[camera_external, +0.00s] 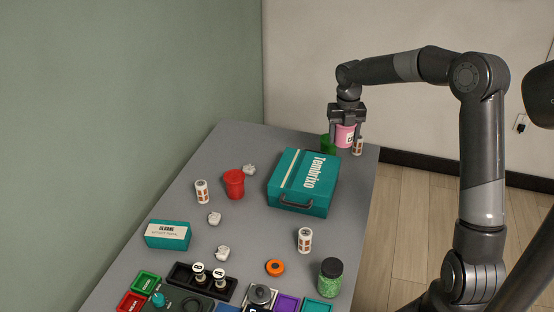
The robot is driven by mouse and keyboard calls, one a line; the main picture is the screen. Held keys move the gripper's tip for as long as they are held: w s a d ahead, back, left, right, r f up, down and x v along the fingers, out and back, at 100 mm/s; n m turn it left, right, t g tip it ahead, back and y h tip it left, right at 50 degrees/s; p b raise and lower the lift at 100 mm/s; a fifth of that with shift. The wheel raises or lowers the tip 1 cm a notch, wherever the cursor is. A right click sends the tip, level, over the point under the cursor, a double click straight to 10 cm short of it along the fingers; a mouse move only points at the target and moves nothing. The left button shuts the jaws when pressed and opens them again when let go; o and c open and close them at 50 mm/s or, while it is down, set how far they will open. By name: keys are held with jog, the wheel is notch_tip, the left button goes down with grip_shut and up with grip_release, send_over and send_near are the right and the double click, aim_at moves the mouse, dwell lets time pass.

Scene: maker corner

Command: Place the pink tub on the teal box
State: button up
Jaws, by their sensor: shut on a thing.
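The pink tub (345,136) is between the fingers of my gripper (346,128), which is shut on it. The tub is upright at the far right end of the table, behind the teal box. Whether its bottom touches the table is hidden by the box. The teal box (292,193) is a flat case with a handle on its front side and white lettering "Tembrixo" on top. Its lid is shut and its top is bare. A smaller teal carton (167,235) with a white label lies at the left edge.
A green object (327,144) and a white-brown canister (358,146) stand close beside the tub. A red cup (234,183), another canister (202,191) and white crumpled lumps lie left of the box. In front are a canister (304,239), an orange ring (275,267) and a green jar (330,277).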

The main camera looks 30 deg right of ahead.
send_over(306, 170)
notch_tip(306, 170, down, 7)
jog(key=shift+r, duration=0.1)
jog(key=shift+f, duration=1.95)
jog(key=shift+f, duration=0.15)
jog(key=o, duration=1)
jog(key=shift+o, duration=0.2)
